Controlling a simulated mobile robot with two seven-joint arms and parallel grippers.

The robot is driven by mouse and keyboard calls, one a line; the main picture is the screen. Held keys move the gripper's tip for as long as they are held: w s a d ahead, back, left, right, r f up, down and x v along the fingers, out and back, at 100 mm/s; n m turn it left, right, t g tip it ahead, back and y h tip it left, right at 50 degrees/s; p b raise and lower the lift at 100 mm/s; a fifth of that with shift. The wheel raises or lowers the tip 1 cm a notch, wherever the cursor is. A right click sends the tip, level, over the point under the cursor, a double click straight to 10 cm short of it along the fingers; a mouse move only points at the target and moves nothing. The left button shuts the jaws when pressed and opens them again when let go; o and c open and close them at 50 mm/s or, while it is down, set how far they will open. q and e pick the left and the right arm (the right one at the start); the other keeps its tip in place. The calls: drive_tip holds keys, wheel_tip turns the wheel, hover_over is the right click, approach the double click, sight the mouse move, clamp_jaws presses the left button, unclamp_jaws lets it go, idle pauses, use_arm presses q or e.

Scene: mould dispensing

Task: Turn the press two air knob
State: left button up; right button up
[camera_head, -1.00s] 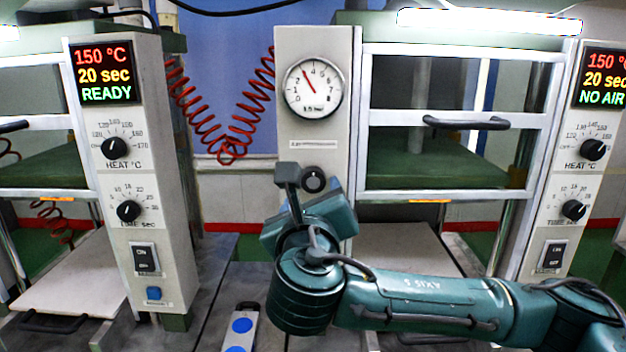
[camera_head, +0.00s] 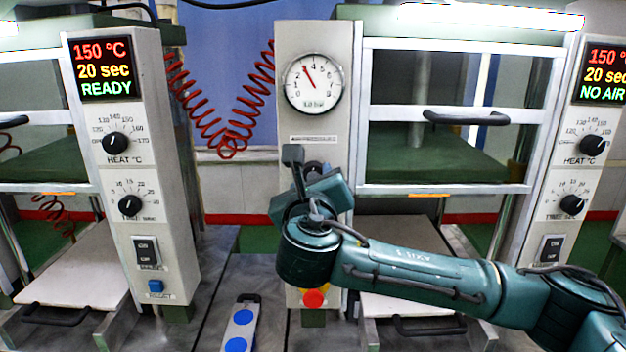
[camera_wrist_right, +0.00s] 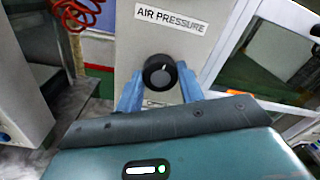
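The press two air knob (camera_wrist_right: 160,72) is a round black knob with a white mark, on the grey panel under the AIR PRESSURE label (camera_wrist_right: 171,15). In the head view the knob (camera_head: 314,167) is partly hidden behind my right gripper (camera_head: 304,178). In the right wrist view the two blue fingers of my right gripper (camera_wrist_right: 160,91) are apart, one on each side of the knob. I cannot tell whether they touch it. The pressure gauge (camera_head: 313,84) above has its red needle between 2 and 4. My left gripper is not in view.
A red button (camera_head: 313,299) sits low on the same panel, below my right arm. Press two's door handle (camera_head: 466,118) is at right. The left control column (camera_head: 136,215) reads READY; the right display (camera_head: 605,75) reads NO AIR. A red coiled hose (camera_head: 205,115) hangs behind.

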drive_tip(key=c, duration=0.4)
drive_tip(key=shift+m, duration=0.3)
drive_tip(key=m, duration=1)
drive_tip(key=shift+m+p, duration=0.4)
idle(0.4)
drive_tip(key=o, duration=1)
drive_tip(key=shift+c, duration=0.2)
